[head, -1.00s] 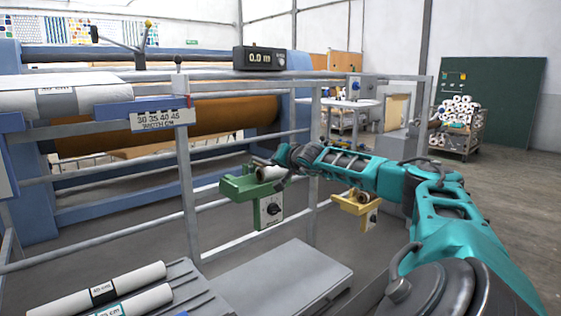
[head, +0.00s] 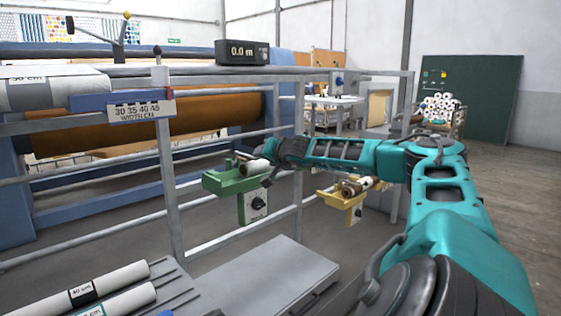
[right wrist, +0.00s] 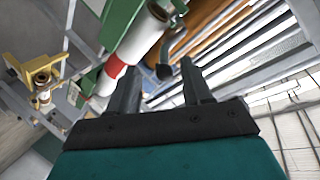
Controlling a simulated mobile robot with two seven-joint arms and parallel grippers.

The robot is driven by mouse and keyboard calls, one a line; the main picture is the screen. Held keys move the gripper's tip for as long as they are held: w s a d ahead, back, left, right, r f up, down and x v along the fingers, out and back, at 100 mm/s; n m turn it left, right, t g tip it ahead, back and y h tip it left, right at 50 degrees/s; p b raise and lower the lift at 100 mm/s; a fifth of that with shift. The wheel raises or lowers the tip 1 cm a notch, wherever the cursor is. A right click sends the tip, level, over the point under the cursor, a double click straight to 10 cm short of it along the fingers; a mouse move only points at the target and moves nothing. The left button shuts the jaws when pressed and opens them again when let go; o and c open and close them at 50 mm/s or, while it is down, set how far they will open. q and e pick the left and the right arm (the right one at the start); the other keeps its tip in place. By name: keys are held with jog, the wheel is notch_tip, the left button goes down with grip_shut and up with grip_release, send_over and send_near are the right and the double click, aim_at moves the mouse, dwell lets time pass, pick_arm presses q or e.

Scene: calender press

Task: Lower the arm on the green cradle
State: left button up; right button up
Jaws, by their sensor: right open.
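The green cradle (head: 226,184) is on the rail frame in the middle of the head view, with a white roll (head: 256,167) lying in it. In the right wrist view the cradle (right wrist: 122,22) is at the upper left, and its white roll (right wrist: 143,38) shows a red band. A grey arm with a dark end (right wrist: 165,72) is beside the roll, close to my fingertips. My right gripper (right wrist: 160,68) is open; the dark end appears between its fingers, but contact cannot be told. In the head view the gripper is at the cradle's right side, partly hidden. My left gripper is not in view.
A yellow cradle (head: 353,204) with a roll stands to the right, under my right forearm. Grey rails (head: 170,190) surround the green cradle. Labelled rolls (head: 95,283) lie at the lower left. A counter box (head: 242,52) sits on the top rail.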

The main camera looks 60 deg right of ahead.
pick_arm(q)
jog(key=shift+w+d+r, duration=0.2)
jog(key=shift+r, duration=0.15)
pick_arm(e)
jog(key=v, duration=1)
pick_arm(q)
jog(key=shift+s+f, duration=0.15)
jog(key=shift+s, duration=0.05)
